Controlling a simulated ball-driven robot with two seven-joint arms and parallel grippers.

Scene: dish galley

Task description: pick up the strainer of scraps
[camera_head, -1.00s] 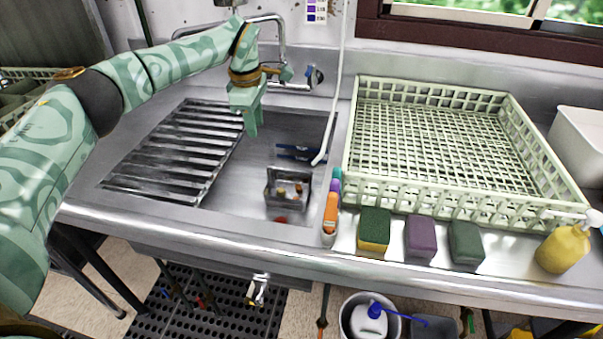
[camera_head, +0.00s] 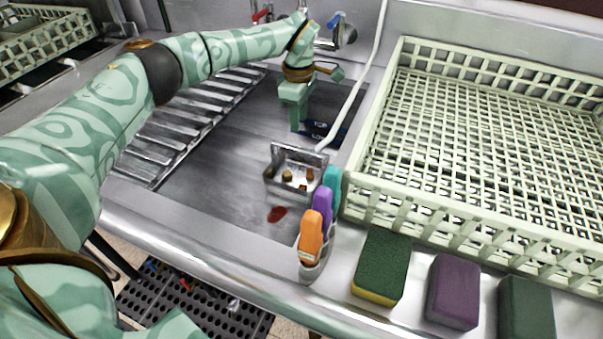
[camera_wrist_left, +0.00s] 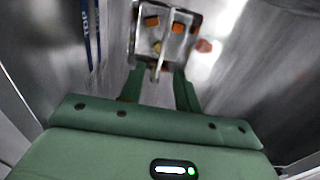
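The strainer of scraps (camera_head: 270,174) is a small metal box in the sink, with orange and brownish bits inside. It also shows in the left wrist view (camera_wrist_left: 148,43), just beyond the fingertips, with a thin pale bar reaching from it towards the gap between them. My left gripper (camera_head: 297,127) points down over the sink, behind the strainer in the head view. In the left wrist view its two fingers (camera_wrist_left: 158,77) are apart, and nothing is clearly held. My right gripper is not in view.
A white hose (camera_head: 356,92) hangs close to my left gripper. Coloured-handled items (camera_head: 311,238) stand at the sink's right edge, beside a green sponge (camera_head: 384,262) and a purple one (camera_head: 454,290). A pale dish rack (camera_head: 400,212) fills the right. A red stain (camera_head: 277,214) marks the basin.

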